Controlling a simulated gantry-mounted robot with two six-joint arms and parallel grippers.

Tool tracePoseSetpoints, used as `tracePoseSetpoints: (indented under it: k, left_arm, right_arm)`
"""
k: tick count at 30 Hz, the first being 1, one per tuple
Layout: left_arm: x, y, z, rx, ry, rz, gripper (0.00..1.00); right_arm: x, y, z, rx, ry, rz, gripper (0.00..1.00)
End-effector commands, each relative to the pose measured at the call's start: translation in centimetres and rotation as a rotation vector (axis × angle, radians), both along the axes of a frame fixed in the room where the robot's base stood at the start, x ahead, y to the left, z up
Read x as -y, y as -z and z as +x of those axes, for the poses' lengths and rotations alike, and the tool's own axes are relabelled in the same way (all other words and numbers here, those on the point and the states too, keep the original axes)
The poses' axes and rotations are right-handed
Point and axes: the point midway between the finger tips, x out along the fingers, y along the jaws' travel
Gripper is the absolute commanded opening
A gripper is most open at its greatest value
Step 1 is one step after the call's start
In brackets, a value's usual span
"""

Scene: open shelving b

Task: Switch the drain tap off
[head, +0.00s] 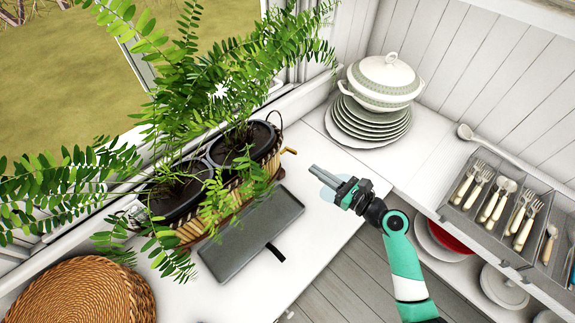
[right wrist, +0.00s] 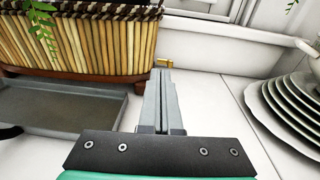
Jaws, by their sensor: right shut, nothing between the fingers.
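The drain tap is a small brass tap (head: 289,151) at the right end of the planter (head: 262,172), a basket of upright bamboo-like sticks holding potted ferns. In the right wrist view the brass tap (right wrist: 164,63) shows just beyond the fingertips, partly hidden by them. My right gripper (head: 314,170) is shut and empty, above the white counter to the right of the planter. It points at the tap; in the right wrist view its fingers (right wrist: 163,75) lie together. I cannot tell whether they touch the tap. My left gripper is not in view.
A grey tray (head: 235,245) lies on the counter in front of the planter. Stacked plates (head: 360,130) and a lidded tureen (head: 385,75) stand at the back right. A cutlery holder (head: 500,205) is at far right; a woven mat (head: 75,293) is at lower left. Fern fronds overhang the planter.

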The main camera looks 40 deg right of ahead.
Motion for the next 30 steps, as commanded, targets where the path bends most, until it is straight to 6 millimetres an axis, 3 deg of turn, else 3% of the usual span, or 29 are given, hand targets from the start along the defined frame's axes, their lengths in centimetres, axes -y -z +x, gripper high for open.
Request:
tracePoseSetpoints:
  k: [1,4,18,23,30]
  left_arm:
    - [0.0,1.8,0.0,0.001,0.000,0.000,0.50]
    - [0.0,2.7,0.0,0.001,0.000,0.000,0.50]
    - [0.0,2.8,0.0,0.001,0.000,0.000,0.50]
    - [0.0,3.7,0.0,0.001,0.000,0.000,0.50]
    - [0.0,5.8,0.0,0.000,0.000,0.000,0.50]
  right_arm:
    - [0.5,2.3,-0.5,-0.009,0.015,0.006,0.00]
    - [1.2,3.6,-0.9,-0.015,0.033,0.009,0.00]
    - [1.6,3.5,-0.7,-0.014,0.040,0.007,0.00]
    - [1.4,3.9,1.2,-0.013,0.038,0.006,0.00]
    - [1.1,4.4,5.9,-0.011,0.039,0.004,0.00]
